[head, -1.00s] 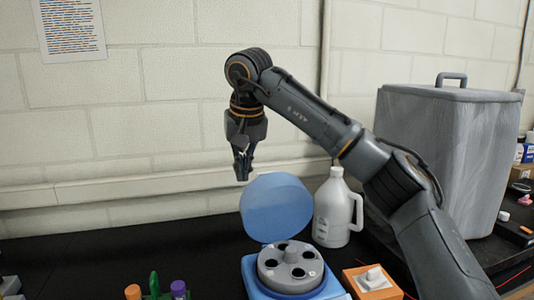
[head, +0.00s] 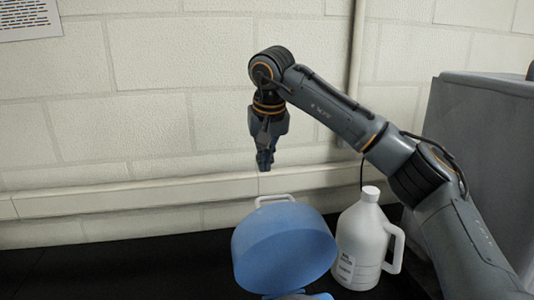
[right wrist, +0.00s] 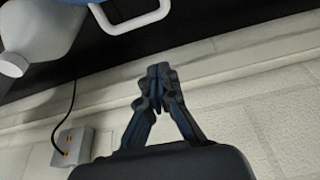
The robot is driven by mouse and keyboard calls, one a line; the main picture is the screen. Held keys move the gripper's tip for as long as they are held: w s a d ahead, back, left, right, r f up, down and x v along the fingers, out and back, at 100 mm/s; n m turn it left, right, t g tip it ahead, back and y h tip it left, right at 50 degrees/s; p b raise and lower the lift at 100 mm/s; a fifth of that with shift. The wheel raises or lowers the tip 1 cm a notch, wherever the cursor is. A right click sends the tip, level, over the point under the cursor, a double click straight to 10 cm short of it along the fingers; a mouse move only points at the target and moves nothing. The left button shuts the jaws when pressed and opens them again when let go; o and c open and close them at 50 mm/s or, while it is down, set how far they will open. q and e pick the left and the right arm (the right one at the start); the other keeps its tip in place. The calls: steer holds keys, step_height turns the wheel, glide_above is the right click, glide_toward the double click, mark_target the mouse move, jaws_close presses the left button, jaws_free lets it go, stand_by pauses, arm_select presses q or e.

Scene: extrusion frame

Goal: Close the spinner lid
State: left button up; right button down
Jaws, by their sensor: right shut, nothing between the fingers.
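The spinner's blue lid (head: 284,250) stands open, tilted up, at the bottom middle of the head view. A white handle (head: 275,199) shows at its top edge, and it also shows in the right wrist view (right wrist: 135,14). Only a sliver of the blue spinner base (head: 300,296) shows under the lid; the rest is below the picture. My right gripper (head: 265,168) points down above and behind the lid, near the wall, apart from the handle. Its fingers are together and empty, also in the right wrist view (right wrist: 159,72). My left gripper is not in view.
A white jug (head: 366,240) stands just right of the lid. A large grey container (head: 490,150) stands at the right. The pale block wall (head: 150,120) with a ledge is close behind my right gripper. The black table is clear left of the lid.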

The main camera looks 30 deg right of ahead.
step_height(320, 180, down, 6)
steer(key=s+p, duration=0.1)
steer(key=p, duration=0.1)
steer(key=shift+s+p, duration=0.35)
steer(key=shift+a, duration=0.1)
